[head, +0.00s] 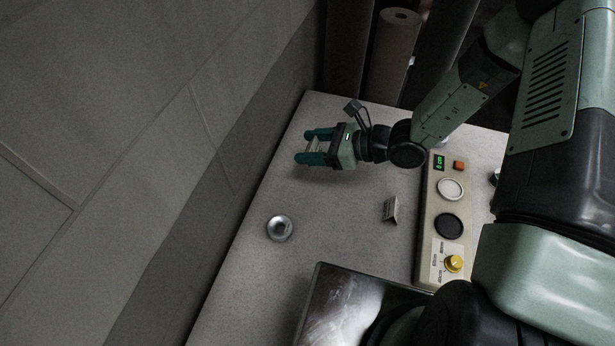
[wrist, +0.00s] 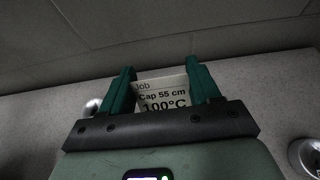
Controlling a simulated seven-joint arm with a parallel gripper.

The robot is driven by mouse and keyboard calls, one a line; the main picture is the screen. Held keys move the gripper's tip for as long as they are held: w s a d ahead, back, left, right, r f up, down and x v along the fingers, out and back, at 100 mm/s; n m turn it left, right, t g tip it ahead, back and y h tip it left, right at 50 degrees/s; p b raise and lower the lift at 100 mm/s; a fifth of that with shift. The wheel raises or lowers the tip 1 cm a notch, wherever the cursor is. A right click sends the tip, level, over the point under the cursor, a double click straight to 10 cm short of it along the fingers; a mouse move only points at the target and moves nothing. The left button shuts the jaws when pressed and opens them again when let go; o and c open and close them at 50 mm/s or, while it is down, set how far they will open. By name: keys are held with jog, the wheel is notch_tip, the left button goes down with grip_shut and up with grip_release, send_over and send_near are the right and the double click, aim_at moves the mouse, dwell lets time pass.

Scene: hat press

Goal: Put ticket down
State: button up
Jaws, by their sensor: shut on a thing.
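The ticket (wrist: 163,94) is a pale card with dark print reading "Job", "Cap 55 cm" and "100°C" in the wrist view. My gripper (head: 311,146) has green fingers and is at the far left part of the table in the head view. Its fingers (wrist: 160,82) are shut on the ticket, one at each side edge. In the head view the ticket shows only as a thin pale strip between the fingers. I cannot tell whether it touches the table.
A control panel (head: 433,197) with a yellow knob, round buttons and a green display stands at right on the grey table (head: 330,215). A small folded card (head: 391,209) stands left of it. A round metal piece (head: 280,228) lies near the left edge. A shiny metal plate (head: 335,300) is in front.

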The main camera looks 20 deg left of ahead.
aim_at(307, 151)
jog(key=a, duration=0.1)
jog(key=s+a+f, duration=0.1)
jog(key=shift+s+a, duration=0.25)
jog(key=shift+a, duration=0.1)
notch_tip(307, 151, down, 4)
jog(key=shift+a+f, duration=0.1)
jog(key=shift+f, duration=2.5)
jog(key=o, duration=1)
jog(key=shift+f, duration=0.1)
jog(key=v, duration=1.2)
jog(key=shift+r, duration=0.2)
